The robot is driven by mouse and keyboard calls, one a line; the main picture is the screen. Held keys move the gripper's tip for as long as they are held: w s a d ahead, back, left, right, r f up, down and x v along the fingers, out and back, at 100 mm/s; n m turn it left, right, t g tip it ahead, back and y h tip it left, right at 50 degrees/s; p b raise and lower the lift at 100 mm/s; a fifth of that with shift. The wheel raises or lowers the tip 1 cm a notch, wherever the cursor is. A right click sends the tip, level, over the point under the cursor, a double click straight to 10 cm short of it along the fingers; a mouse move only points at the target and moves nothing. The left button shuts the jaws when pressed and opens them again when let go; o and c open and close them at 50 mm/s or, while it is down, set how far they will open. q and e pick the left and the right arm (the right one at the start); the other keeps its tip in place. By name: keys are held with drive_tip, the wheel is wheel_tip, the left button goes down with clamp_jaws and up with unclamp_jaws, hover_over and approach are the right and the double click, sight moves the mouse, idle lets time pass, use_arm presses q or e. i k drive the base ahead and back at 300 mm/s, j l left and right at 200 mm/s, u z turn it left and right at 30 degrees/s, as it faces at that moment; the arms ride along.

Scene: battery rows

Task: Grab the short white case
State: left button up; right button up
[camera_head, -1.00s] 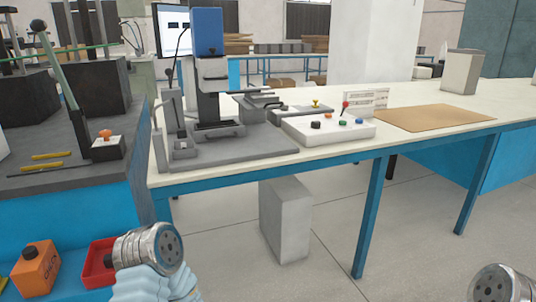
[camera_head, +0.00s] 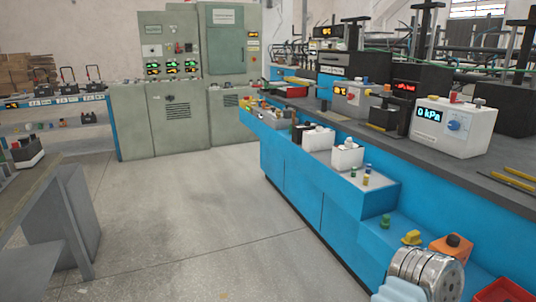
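Two short white cases stand on the low ledge of the blue bench. The nearer white case (camera_head: 347,158) has a pale knob or cap on top. The farther white case (camera_head: 318,140) sits just behind it, close to a dark block. I cannot tell which one the task names. No gripper fingers show, and nothing touches the white cases.
The blue bench's upper top carries a white box reading 0 kPa (camera_head: 452,127). Small green and yellow parts and an orange box (camera_head: 451,247) sit on the lower ledge, with a red bin (camera_head: 504,290) nearby. Grey cabinets (camera_head: 178,110) stand behind. The floor at centre left is clear.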

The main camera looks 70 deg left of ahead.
sight(342, 160)
drive_tip(key=u, duration=1.9)
drive_tip(key=i+j+z, duration=0.25)
drive_tip(key=z, duration=0.2)
drive_tip(key=i+j+z, duration=0.25)
drive_tip(key=j+z, duration=0.25)
drive_tip(key=l, duration=0.15)
